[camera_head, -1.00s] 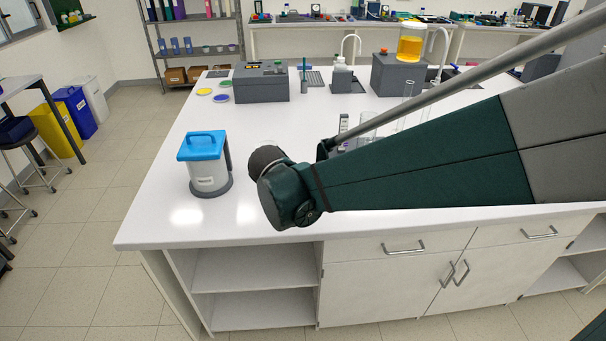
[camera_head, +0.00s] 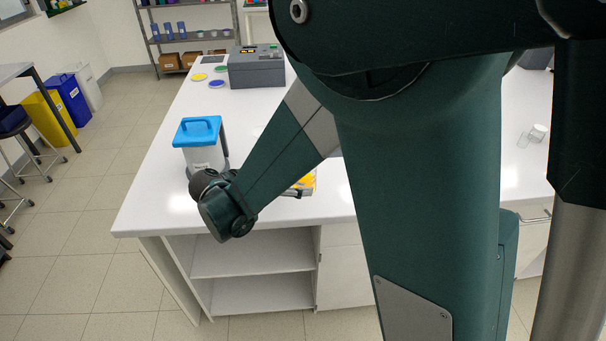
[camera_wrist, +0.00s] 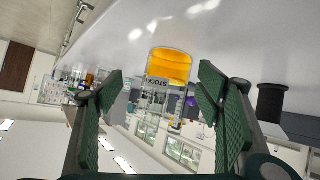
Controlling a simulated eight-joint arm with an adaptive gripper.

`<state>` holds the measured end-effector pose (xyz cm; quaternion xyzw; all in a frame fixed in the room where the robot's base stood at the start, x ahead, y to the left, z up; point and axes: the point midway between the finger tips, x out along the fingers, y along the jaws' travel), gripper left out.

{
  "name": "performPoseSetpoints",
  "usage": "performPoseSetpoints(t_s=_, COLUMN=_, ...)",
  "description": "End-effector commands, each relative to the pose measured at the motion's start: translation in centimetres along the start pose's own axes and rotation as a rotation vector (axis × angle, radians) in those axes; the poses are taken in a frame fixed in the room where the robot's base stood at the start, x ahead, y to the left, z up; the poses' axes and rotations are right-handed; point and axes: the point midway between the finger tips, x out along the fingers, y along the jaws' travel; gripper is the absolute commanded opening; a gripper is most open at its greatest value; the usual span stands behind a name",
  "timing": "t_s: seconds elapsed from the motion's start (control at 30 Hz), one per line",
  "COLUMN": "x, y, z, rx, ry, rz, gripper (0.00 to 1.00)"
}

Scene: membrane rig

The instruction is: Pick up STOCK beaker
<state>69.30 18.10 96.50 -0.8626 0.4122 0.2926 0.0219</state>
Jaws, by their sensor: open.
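The STOCK beaker (camera_wrist: 169,66) is a clear glass vessel with orange-yellow liquid and a STOCK label. It appears upside down in the wrist view, in line with the gap between my fingers. My gripper (camera_wrist: 160,88) is open and empty, with a green ribbed finger on each side of the beaker in the picture. Neither finger visibly touches it, and how far the beaker lies beyond the fingertips is hard to tell.
A blue-lidded white container (camera_head: 201,147) stands at the bench's left, close to my arm in the picture. A grey box (camera_head: 256,68) and coloured discs (camera_head: 217,84) lie farther back. A yellow item (camera_head: 305,182) shows partly behind my arm. A dark cylinder (camera_wrist: 271,102) shows right of my fingers.

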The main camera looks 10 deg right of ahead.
Motion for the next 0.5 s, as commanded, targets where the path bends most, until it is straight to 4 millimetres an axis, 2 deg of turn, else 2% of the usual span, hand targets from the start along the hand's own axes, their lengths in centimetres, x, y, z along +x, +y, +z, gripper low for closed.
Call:
performPoseSetpoints(t_s=0.3, x=-1.0, y=-1.5, z=0.1, rx=0.208, ry=0.165, rz=0.039, gripper=0.66)
performPoseSetpoints(t_s=0.5, x=-1.3, y=-1.6, z=0.1, rx=0.251, ry=0.198, rz=0.044, gripper=0.66)
